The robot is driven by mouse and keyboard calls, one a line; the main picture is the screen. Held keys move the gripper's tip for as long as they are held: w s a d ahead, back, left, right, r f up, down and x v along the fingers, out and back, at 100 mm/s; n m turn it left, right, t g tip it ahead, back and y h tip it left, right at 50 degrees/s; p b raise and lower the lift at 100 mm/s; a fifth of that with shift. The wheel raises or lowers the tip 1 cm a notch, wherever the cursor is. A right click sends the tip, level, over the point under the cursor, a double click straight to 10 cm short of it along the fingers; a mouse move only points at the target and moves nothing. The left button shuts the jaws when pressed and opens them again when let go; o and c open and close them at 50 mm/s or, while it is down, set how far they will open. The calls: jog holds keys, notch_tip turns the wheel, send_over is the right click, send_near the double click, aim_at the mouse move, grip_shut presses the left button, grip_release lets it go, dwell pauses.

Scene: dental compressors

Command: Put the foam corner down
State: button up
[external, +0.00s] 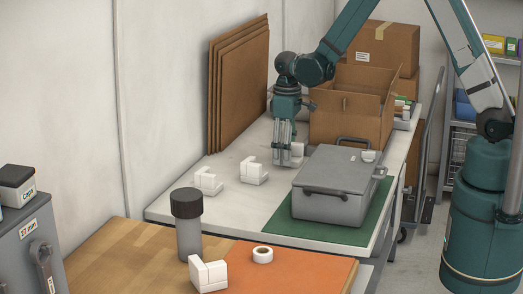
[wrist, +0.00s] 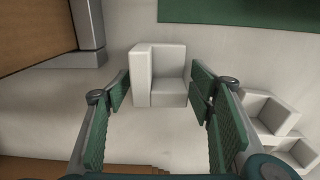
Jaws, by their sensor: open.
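A white L-shaped foam corner (wrist: 168,78) stands on the pale table top, between and just beyond the fingertips of my gripper (wrist: 160,90) in the wrist view. My gripper is open, with a gap visible between each finger and the foam corner. In the external view my gripper (external: 287,163) points down at the table, and the same foam corner (external: 297,150) is partly hidden behind its fingers. Two more foam corners stand to the left on the table (external: 208,181) (external: 253,172); they also show at the right of the wrist view (wrist: 262,110) (wrist: 296,152).
A grey case (external: 335,188) stands on a green mat (external: 310,228), right of my gripper. An open cardboard box (external: 345,118) is behind. Cardboard sheets (external: 238,80) lean on the wall. Nearer are a dark-capped cylinder (external: 188,235), tape (external: 262,255) and another foam corner (external: 208,274).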

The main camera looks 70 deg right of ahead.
jog(key=shift+r, duration=0.15)
jog(key=shift+r+p, duration=0.8)
jog(key=shift+r, duration=5.2)
jog(key=s+a+r+t, duration=0.2)
jog(key=s+a+r, duration=0.35)
jog(key=r, duration=0.25)
jog(key=s+a+r+t, duration=0.1)
jog(key=s+a+r, duration=0.3)
jog(key=s+r, duration=0.25)
jog(key=s+a+r+t, duration=0.2)
jog(key=s+a, duration=0.1)
jog(key=s, duration=0.5)
jog(key=s+a+r+t, duration=0.2)
jog(key=s+a+r, duration=0.1)
jog(key=s, duration=0.4)
jog(key=shift+s+a, duration=0.35)
jog(key=shift+a, duration=0.4)
jog(key=shift+o, duration=0.4)
jog(key=shift+w+r, duration=0.1)
jog(key=shift+w, duration=0.05)
